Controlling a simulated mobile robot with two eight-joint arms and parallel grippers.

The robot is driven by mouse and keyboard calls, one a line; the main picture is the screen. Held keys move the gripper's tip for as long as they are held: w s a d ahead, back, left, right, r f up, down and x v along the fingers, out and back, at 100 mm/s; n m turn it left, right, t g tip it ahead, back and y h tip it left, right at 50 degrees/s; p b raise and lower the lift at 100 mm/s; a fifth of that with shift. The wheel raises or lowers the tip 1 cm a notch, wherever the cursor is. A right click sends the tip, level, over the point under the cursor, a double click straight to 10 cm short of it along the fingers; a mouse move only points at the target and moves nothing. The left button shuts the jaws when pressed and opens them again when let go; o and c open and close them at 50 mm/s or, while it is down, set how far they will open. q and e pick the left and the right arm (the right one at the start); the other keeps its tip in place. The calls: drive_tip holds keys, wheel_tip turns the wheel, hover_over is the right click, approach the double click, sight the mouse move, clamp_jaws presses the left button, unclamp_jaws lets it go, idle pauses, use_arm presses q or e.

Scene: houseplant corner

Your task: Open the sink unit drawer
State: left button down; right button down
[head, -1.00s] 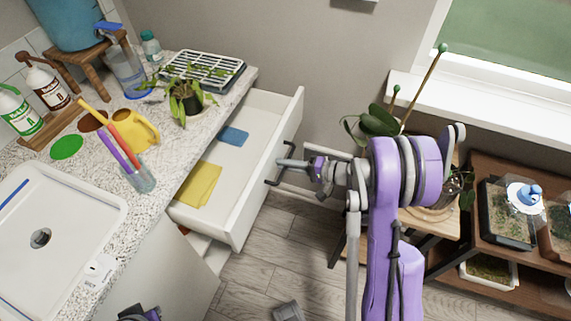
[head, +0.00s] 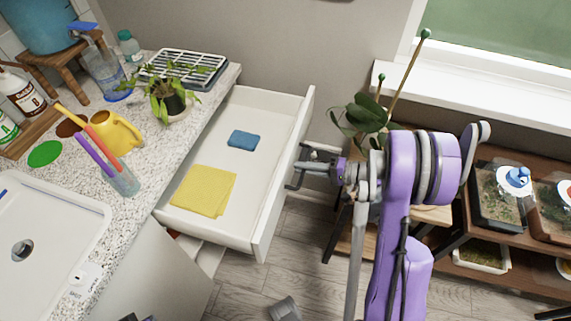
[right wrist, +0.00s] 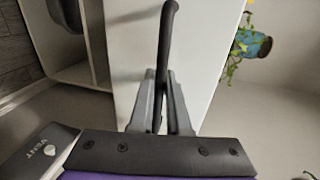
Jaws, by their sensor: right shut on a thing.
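The white sink unit drawer (head: 262,225) stands far out from under the speckled counter (head: 165,145) in the head view. A yellow cloth (head: 204,190) and a blue sponge (head: 244,140) lie inside it. My right gripper (head: 300,166) is at the drawer's front, shut on the dark bar handle (head: 293,182). In the right wrist view the handle (right wrist: 167,40) runs between the two grey fingers (right wrist: 160,100), in front of the white drawer front (right wrist: 205,50). My left gripper is not clearly in view; only a dark bit of my left arm shows at the bottom edge.
On the counter stand a potted plant (head: 170,100), a yellow watering can (head: 117,132), a glass with sticks (head: 122,180) and a white sink (head: 60,225). A wooden plant shelf (head: 485,225) stands at the right. Bare floor (head: 245,285) lies below the drawer.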

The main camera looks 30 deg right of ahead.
use_arm(q)
drive_tip(key=shift+f, duration=0.1)
use_arm(e)
drive_tip(key=shift+s+d, duration=0.25)
drive_tip(key=c, duration=1.2)
unclamp_jaws()
drive_tip(key=shift+o, duration=0.2)
